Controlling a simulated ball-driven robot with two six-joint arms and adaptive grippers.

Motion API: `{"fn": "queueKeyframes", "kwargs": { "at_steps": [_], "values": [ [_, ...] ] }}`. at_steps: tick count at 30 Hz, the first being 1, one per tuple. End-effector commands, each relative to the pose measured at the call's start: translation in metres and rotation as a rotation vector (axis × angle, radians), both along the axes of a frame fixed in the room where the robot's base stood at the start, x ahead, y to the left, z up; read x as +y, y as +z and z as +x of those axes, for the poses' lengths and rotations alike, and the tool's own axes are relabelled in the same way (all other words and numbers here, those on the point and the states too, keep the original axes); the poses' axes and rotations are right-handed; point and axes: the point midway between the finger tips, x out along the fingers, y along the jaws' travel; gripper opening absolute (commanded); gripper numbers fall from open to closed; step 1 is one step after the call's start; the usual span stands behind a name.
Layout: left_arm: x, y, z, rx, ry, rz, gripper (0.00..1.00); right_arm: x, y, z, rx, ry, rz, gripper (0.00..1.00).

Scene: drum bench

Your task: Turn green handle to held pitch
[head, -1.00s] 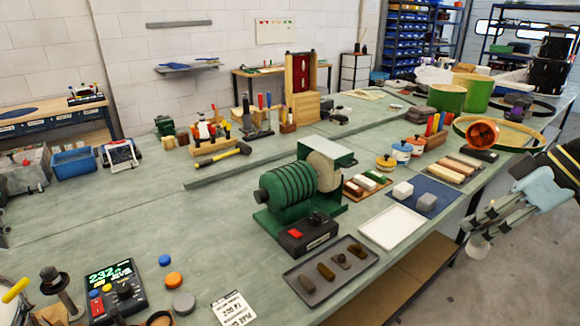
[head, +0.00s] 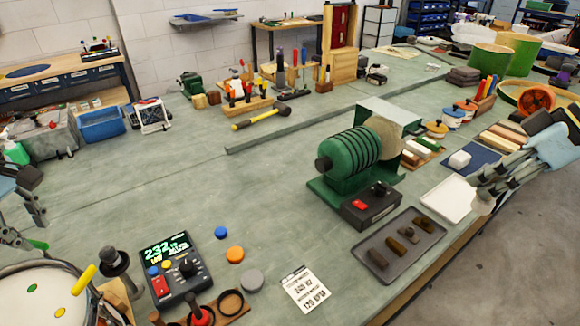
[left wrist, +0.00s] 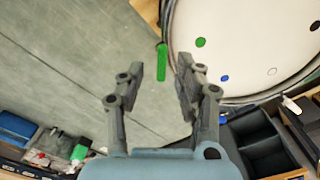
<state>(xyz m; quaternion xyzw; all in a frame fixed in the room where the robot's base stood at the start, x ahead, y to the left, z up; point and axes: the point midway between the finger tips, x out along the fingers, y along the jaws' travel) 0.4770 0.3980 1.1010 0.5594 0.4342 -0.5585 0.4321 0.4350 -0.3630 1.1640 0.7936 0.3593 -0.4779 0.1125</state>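The green handle (left wrist: 162,62) is a short upright bar beside the drum's rim in the left wrist view. A small green bit of it (head: 38,245) shows in the head view. The drum (left wrist: 245,45) has a white head with coloured dots; part of it shows at lower left of the head view (head: 38,300). My left gripper (left wrist: 159,72) is open, its fingers either side of the handle in the picture; contact is not visible. In the head view it is at the left edge (head: 14,222). My right gripper (head: 488,190) is over the bench's right edge, its opening unclear.
A tuner (head: 175,265) shows 232. A yellow handle (head: 84,278) stands at the drum's near side. A green machine (head: 350,160) and a grey tray (head: 400,245) stand to the right.

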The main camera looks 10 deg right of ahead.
Motion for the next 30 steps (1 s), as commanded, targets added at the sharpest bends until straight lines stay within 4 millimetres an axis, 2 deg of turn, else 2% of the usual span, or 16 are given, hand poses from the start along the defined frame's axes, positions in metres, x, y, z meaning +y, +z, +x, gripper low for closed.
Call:
{"fn": "queueKeyframes", "kwargs": {
  "at_steps": [3,7,12,18,26,30],
  "values": [
    [0.000,-0.021,-0.001,0.003,0.000,-0.001,0.35,0.000,0.005,0.000,0.000,0.000,0.001,0.00],
    [0.000,-0.036,0.000,0.002,0.001,0.000,0.35,0.000,0.007,0.000,0.000,0.000,0.001,0.00],
    [0.000,-0.044,0.000,0.001,0.000,0.000,0.35,0.000,0.008,0.000,0.000,0.000,0.001,0.00],
    [0.001,-0.044,0.000,0.001,0.000,0.001,0.35,0.000,0.007,0.000,0.000,0.000,0.001,0.00],
    [0.001,-0.044,0.000,0.001,0.000,0.001,0.02,0.000,0.007,0.000,0.000,0.000,0.001,0.00],
    [0.001,-0.044,0.000,0.001,0.000,0.000,0.00,0.000,0.007,0.000,-0.001,0.000,0.001,0.00]
  ]
}}
